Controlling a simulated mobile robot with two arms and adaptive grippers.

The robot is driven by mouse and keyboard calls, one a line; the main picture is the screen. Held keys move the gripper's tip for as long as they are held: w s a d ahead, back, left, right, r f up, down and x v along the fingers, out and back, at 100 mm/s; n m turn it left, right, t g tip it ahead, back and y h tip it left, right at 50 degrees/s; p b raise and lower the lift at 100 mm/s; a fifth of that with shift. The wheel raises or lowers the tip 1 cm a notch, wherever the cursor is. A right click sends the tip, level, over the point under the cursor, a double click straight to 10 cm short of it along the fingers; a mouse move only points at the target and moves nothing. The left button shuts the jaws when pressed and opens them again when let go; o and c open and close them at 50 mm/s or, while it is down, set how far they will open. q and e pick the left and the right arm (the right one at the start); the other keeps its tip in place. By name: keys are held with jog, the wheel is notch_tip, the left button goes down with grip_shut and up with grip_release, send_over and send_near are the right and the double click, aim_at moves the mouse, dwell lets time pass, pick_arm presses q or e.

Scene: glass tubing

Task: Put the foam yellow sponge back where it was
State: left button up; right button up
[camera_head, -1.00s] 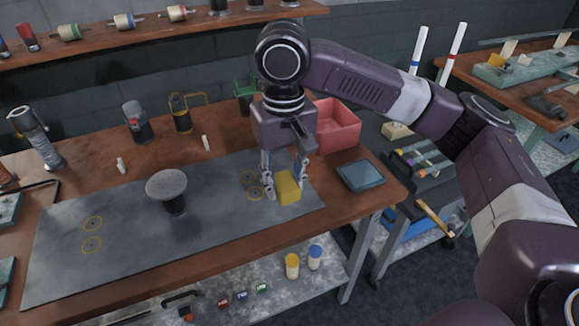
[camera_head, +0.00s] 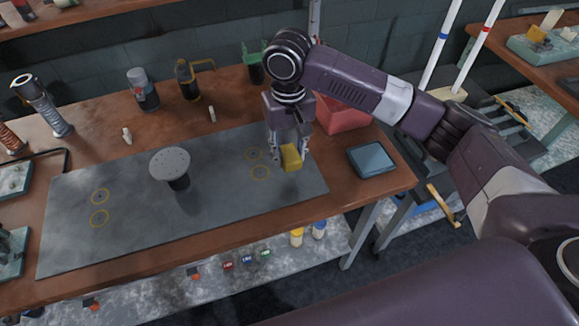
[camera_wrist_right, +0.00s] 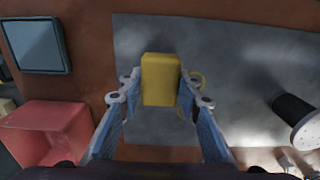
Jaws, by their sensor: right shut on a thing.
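The yellow foam sponge (camera_head: 291,157) is a small block held between the fingertips of my right gripper (camera_head: 288,155). In the right wrist view the sponge (camera_wrist_right: 160,80) sits upright in the picture between the two fingers, over the grey mat. The gripper is shut on it. Whether the sponge touches the mat (camera_head: 120,240) is hard to tell; it appears above it. Yellow rings (camera_head: 261,173) are marked on the mat just left of the sponge. My left gripper is in neither view.
A blue-grey tray (camera_head: 371,158) lies right of the mat on the wooden table. A red bin (camera_head: 340,116) stands behind it. A round grey disc on a stand (camera_head: 170,164) occupies the mat's middle. Bottles and a torch-like tool (camera_head: 40,104) stand along the back. The mat's front is clear.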

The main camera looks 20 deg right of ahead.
aim_at(289, 177)
notch_tip(289, 177, down, 3)
jog(key=shift+r, duration=0.1)
jog(key=shift+f, duration=1.85)
pick_arm(q)
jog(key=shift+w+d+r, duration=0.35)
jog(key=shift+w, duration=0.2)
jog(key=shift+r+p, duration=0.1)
jog(key=shift+p, duration=0.3)
pick_arm(e)
jog(key=shift+f, duration=0.1)
jog(key=o, duration=1.1)
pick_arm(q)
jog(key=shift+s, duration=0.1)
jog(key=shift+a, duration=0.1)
pick_arm(e)
notch_tip(289, 177, up, 12)
jog(key=shift+r+b, duration=0.2)
jog(key=shift+b, duration=0.75)
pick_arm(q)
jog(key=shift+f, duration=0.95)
